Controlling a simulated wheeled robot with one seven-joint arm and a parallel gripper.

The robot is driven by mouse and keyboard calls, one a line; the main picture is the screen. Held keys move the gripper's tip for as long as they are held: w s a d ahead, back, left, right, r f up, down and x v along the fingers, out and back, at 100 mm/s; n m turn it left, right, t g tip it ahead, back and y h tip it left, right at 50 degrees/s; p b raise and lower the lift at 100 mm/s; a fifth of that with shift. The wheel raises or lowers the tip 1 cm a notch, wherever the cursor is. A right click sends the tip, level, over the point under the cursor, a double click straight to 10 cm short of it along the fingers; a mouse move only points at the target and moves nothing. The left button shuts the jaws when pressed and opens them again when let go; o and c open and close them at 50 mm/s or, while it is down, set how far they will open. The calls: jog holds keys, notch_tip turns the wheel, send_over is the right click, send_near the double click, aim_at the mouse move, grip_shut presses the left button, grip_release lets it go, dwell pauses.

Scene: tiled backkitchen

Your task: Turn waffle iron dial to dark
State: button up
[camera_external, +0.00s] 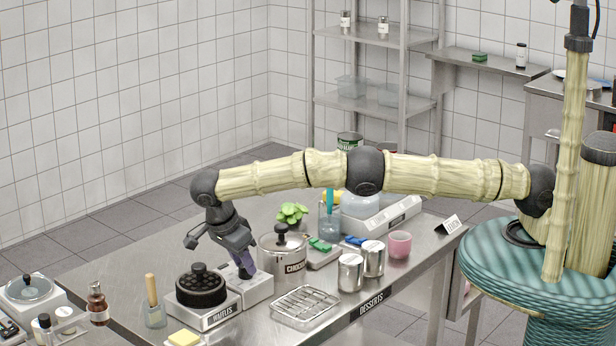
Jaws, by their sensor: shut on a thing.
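The waffle iron (201,289) has a black round grid plate and a steel base with a "WAFFLES" label. A low steel box (257,291) adjoins it on the right, seemingly its control part. My gripper (246,273) points down onto the top of this box, with its purple-grey fingers close together. It is shut on what seems to be the dial there. The dial itself and its markings are hidden by the fingers, so its setting cannot be read.
A steel pot labelled "CHOCOLATE" (283,262) stands close right of my gripper. A wire rack (305,305) lies in front, with two steel canisters (351,273) beyond. A jar with a wooden-handled tool (153,310) stands left of the waffle iron. The counter's back left is clear.

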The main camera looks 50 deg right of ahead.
jog(key=shift+m, duration=0.8)
jog(key=shift+g+p, duration=0.3)
jog(key=o, duration=1)
jog(key=shift+r+p, duration=2.45)
jog(key=shift+r, duration=2.55)
